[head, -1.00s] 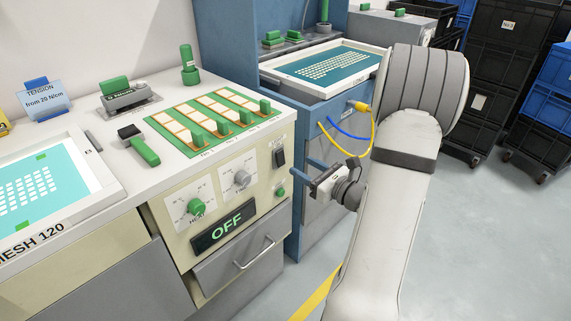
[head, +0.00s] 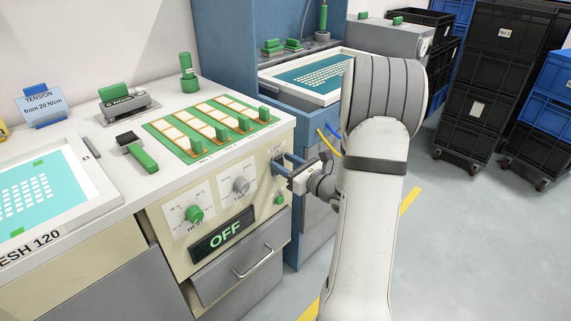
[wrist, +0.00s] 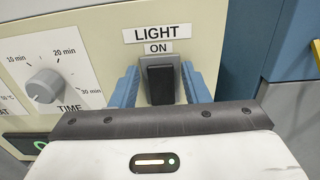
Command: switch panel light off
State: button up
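The light switch (wrist: 160,82) is a black rocker in a grey frame on the cream panel (wrist: 100,22). Labels reading LIGHT and ON sit above it in the wrist view. My gripper (wrist: 160,88) is open, with one blue finger on each side of the switch. The fingers look close beside the switch frame; I cannot tell whether they touch it. In the head view my gripper (head: 281,168) is at the right end of the panel front and mostly hides the switch. The lower end of the switch is hidden behind my gripper body in the wrist view.
The silver TIME knob (wrist: 43,85) is left of the switch. The green HEAT knob (head: 194,213), a green button (head: 280,199) and the OFF display (head: 222,234) are also on the panel. A blue cabinet (head: 222,60) stands close on the right, with blue and yellow cables.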

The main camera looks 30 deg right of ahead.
jog(key=c, duration=0.8)
jog(key=shift+f+b, duration=0.35)
jog(key=shift+b, duration=0.4)
jog(key=b, duration=0.1)
jog(key=t+b, duration=0.1)
jog(key=shift+s+f+y+b, duration=0.1)
jog(key=shift+f+y+b, duration=0.2)
jog(key=shift+b, duration=0.1)
jog(key=t+b, duration=0.2)
jog(key=b, duration=0.1)
jog(key=shift+s+d+f+y, duration=0.1)
jog(key=shift+y, duration=0.2)
jog(key=shift+r+t, duration=0.2)
jog(key=shift+t, duration=0.2)
jog(key=o, duration=1)
jog(key=shift+s, duration=0.1)
